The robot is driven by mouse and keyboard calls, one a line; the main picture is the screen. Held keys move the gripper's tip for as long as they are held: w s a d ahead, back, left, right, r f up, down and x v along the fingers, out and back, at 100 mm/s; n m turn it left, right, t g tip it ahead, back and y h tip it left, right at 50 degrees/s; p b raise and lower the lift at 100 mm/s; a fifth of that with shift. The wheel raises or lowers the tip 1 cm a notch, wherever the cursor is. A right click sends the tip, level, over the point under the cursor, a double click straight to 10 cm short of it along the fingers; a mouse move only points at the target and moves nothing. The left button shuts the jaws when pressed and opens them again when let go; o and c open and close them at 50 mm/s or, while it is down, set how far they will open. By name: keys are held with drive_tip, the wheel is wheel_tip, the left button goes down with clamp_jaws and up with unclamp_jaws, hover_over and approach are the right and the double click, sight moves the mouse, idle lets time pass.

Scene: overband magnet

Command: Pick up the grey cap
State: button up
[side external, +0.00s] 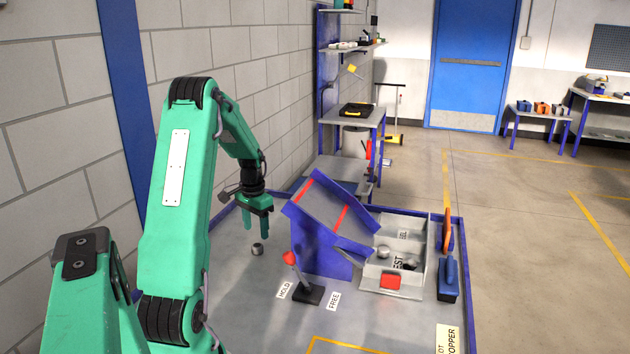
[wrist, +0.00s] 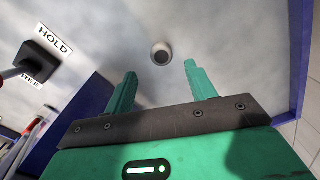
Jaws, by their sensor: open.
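The grey cap (side external: 257,249) is a small round piece with a dark centre, lying alone on the grey table left of the blue sloped chute. It also shows in the wrist view (wrist: 161,53), at the top middle, beyond the fingertips and roughly between their lines. My green gripper (side external: 258,226) is above the cap, pointing down, its two fingers apart with nothing between them. In the wrist view my gripper (wrist: 159,69) also shows spread fingers, not touching the cap.
The blue chute (side external: 300,238) with red stripes stands right of my gripper. A red-tipped lever (side external: 307,293) stands between HOLD and FREE labels. A divided grey bin (side external: 375,281) holds a round grey piece and a dark piece. Table around the cap is clear.

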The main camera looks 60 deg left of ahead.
sight(257, 246)
drive_tip(key=shift+f, duration=0.5)
drive_tip(key=shift+s+a+f, duration=0.1)
drive_tip(key=shift+f, duration=2.5)
drive_tip(key=c, duration=1.1)
drive_tip(key=shift+r, duration=0.1)
drive_tip(key=shift+r, duration=4.95)
